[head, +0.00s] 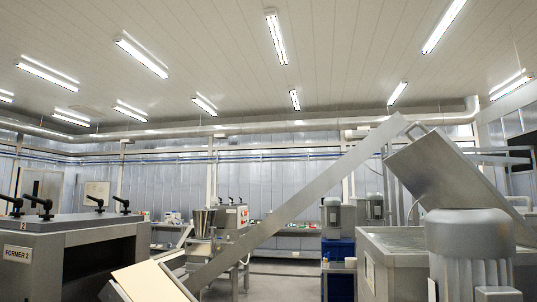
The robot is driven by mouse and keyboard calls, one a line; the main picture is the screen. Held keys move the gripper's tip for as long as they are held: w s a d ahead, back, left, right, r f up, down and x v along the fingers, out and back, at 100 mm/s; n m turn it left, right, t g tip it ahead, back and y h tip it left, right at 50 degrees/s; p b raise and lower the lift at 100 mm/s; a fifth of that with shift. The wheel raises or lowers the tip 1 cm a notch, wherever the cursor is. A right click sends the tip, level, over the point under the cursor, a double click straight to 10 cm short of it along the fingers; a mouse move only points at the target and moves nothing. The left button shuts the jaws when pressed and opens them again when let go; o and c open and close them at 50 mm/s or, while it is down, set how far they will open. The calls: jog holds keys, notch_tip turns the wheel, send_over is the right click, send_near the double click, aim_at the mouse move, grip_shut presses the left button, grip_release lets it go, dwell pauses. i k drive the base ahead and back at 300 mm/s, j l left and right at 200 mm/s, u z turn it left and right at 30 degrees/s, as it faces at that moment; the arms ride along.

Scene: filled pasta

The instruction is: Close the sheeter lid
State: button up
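A grey metal lid (452,186) at the right stands raised and steeply tilted, with a curved handle at its upper left edge. I take it for the sheeter lid; no label on it is readable. Below and left of it is a metal machine body (398,262) with an open-looking top. A large finned grey motor (470,250) in front hides the lid's lower part and its hinge. My gripper is not in this view, so its state and its distance from the lid do not show.
A long sloping metal conveyor (290,212) crosses the middle, rising to the right. A machine marked FORMER 2 (60,262) with black clamp handles stands at the left. Blue crates (338,262) stand mid-floor. A strip of floor (285,268) between the machines looks clear.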

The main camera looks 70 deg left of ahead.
aim_at(432, 168)
jog(key=j+u, duration=0.7)
jog(key=u, duration=0.2)
jog(key=i+j+u, duration=0.1)
jog(key=j+u, duration=0.2)
jog(key=u, duration=0.2)
jog(key=i+l, duration=0.2)
jog(key=l+z, duration=0.05)
